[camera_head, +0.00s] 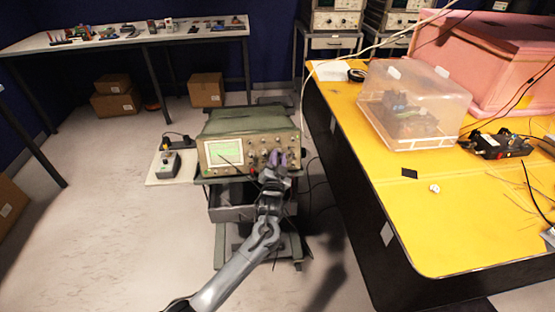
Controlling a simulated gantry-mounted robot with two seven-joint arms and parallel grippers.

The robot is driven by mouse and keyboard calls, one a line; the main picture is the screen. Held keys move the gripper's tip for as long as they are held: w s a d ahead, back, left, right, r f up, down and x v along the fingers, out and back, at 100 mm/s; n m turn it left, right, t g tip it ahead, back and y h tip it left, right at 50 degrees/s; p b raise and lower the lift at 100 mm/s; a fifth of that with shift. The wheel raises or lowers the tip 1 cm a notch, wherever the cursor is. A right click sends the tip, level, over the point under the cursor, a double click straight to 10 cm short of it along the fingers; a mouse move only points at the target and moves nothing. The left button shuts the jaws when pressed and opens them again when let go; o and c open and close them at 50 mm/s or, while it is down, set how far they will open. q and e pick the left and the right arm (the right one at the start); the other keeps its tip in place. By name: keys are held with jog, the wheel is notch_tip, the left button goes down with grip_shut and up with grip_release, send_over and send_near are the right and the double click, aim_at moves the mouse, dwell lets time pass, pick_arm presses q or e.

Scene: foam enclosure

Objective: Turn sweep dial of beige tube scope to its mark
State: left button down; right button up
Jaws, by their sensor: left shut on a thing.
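The beige tube scope (237,149) stands on a dark green cart, its front panel facing me and its screen (222,152) lit pale green. Several knobs sit on the right half of the panel. My left gripper (277,161) is at the lower right of that panel, shut on a dial there. Its purple-tipped fingers hide the sweep dial, so its angle and mark cannot be read. My right gripper is not in view.
A small control box (170,162) sits on a side shelf left of the scope. The yellow table (462,220) stands close on the right, bearing a clear plastic box (415,88) and a pink foam enclosure (500,55). Open floor lies to the left.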

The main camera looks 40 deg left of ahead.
pick_arm(q)
jog(key=shift+n+y, duration=0.3)
jog(key=shift+n, duration=0.4)
jog(key=c, duration=1)
grip_release()
jog(key=shift+o, duration=0.2)
jog(key=shift+s+d, duration=0.1)
jog(key=p+v, duration=0.2)
jog(key=v, duration=0.8)
jog(key=shift+s+d+p, duration=0.25)
jog(key=shift+p, duration=0.1)
